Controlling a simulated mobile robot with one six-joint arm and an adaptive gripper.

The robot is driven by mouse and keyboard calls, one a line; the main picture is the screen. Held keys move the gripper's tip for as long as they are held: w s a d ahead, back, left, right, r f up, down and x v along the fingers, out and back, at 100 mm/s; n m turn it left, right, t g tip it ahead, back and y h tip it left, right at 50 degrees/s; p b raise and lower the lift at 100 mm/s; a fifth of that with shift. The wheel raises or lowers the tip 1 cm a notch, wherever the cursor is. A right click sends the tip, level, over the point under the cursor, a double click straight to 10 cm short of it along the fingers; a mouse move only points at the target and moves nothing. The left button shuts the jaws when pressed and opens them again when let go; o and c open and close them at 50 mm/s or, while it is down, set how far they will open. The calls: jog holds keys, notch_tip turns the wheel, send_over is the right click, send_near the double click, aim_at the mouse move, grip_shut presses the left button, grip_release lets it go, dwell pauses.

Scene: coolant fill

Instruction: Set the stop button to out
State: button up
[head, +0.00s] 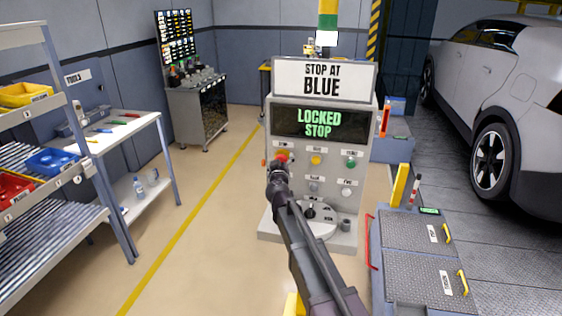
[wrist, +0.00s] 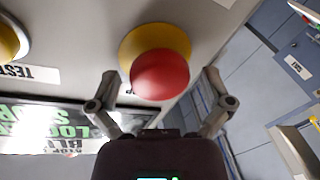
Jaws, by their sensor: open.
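The stop button is a red mushroom cap on a yellow base, on the upper left of the grey control panel (head: 334,178). In the wrist view the red stop button (wrist: 160,75) fills the upper middle, with its yellow base (wrist: 155,42) behind it. In the head view the stop button (head: 282,156) is partly hidden behind my gripper (head: 279,166). My gripper (wrist: 162,88) is open, with one finger on each side of the button's lower part. I cannot tell whether the fingers touch it. The panel's display (head: 319,122) reads LOCKED STOP.
A sign (head: 323,80) above the display reads STOP AT BLUE. A yellow button (head: 316,160) and a green button (head: 350,163) sit right of the stop button. A shelf rack (head: 50,135) stands left, a metal platform (head: 425,262) right. The floor left of the panel is clear.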

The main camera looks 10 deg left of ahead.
jog(key=c, duration=1.3)
jog(key=shift+s, duration=0.85)
jog(key=o, duration=1.3)
jog(key=shift+s, duration=0.1)
jog(key=s+d, duration=0.1)
jog(key=s, duration=1)
jog(key=shift+s+d, duration=0.25)
jog(key=shift+s, duration=0.1)
jog(key=shift+d, duration=0.1)
